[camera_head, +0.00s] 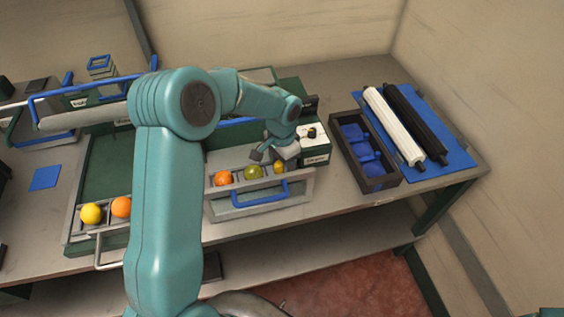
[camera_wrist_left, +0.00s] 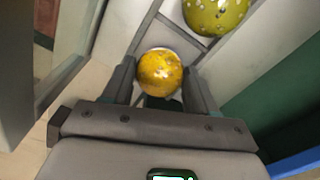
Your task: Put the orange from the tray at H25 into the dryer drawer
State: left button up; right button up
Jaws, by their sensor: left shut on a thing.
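A small yellow-orange fruit with pale specks (camera_wrist_left: 160,72) sits between the fingers of my left gripper (camera_wrist_left: 158,88) in the left wrist view. In the head view the fruit (camera_head: 279,168) is in the right compartment of the open, divided drawer with a blue handle (camera_head: 300,184). My left gripper (camera_head: 275,156) is above it, pointing down, and shut on it. An olive-green fruit (camera_head: 253,172) and an orange fruit (camera_head: 223,178) sit in the other compartments of this drawer. The green one also shows in the wrist view (camera_wrist_left: 215,12). Labels are too small to read. My right gripper is not in view.
A tray at the left (camera_head: 78,240) holds a yellow fruit (camera_head: 91,213) and an orange (camera_head: 121,207); my arm hides part of it. A dark box with blue pieces (camera_head: 381,183) and a blue mat with rollers (camera_head: 462,160) stand at the right.

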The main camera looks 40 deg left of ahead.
pick_arm(q)
jog(key=o, duration=1.1)
jog(key=shift+f, duration=0.15)
jog(key=shift+r, duration=0.2)
notch_tip(320, 180, up, 12)
jog(key=shift+r, duration=0.1)
